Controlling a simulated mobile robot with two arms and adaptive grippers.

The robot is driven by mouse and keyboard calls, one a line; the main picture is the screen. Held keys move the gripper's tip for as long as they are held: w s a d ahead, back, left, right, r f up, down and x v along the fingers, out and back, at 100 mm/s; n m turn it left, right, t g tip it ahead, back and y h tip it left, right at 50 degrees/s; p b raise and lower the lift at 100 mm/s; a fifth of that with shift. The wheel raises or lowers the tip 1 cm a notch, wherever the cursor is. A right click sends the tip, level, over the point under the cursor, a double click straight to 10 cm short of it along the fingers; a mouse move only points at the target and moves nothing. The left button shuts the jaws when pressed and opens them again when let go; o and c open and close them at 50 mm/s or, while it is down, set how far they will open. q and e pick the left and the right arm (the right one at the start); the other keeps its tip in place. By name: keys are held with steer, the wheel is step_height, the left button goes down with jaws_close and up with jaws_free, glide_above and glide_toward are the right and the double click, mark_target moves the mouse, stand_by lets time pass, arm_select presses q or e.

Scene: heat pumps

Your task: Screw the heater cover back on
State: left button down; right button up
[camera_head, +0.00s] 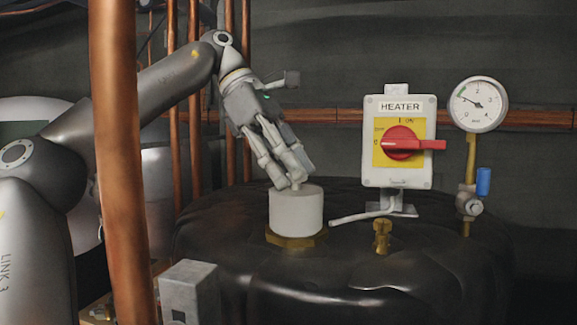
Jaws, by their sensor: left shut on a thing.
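The heater cover seems to be the pale grey cylindrical cap (296,211), upright on a brass hex fitting (295,238) on top of the black tank (345,285). My left gripper (290,181) comes down from the upper left, and its fingers are shut on the top of the cap. The fingers hide part of the cap's top. I cannot tell whether the cap is threaded onto the fitting or only rests there. My right gripper is not in view.
Right of the cap stand a heater switch box (398,140) with a red knob, a bent grey lever (360,217), a brass valve (382,237) and a pressure gauge (478,104). A thick copper pipe (118,160) stands in front of my left arm.

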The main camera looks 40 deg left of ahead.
arm_select(q)
steer(key=shift+r, duration=0.2)
steer(key=shift+w+m+g+h, duration=0.15)
steer(key=shift+m+g, duration=0.35)
steer(key=shift+m, duration=0.4)
steer(key=shift+w+m+g+h, duration=0.15)
steer(key=shift+m+g, duration=0.35)
steer(key=shift+m, duration=0.4)
steer(key=shift+s, duration=0.1)
steer(key=c, duration=1.1)
jaws_free()
steer(key=shift+f, duration=0.15)
steer(key=shift+n, duration=0.3)
